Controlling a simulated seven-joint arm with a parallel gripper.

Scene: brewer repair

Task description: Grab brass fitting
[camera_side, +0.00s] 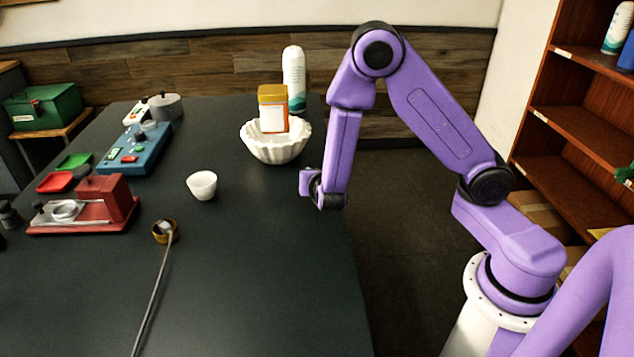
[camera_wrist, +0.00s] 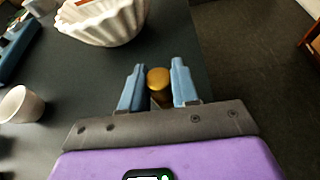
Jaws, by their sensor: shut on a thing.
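The brass fitting (camera_wrist: 158,82) is a small gold-brown piece with a rounded top, seen in the wrist view. My gripper (camera_wrist: 157,70) has its two blue fingers on either side of the fitting and is shut on it. The fitting's lower part is hidden between the fingers. In the side view, the end of my arm is at the table's right edge, right of the white bowl. The fingers and the fitting cannot be made out there.
A fluted white bowl (camera_side: 275,148) stands near the table's right edge, with an orange-labelled container (camera_side: 273,108) in it. A small white cup (camera_side: 202,185), a brass-coloured ring with a cable (camera_side: 165,231), a red device (camera_side: 110,200) and a blue device (camera_side: 136,150) stand left. The front right table is clear.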

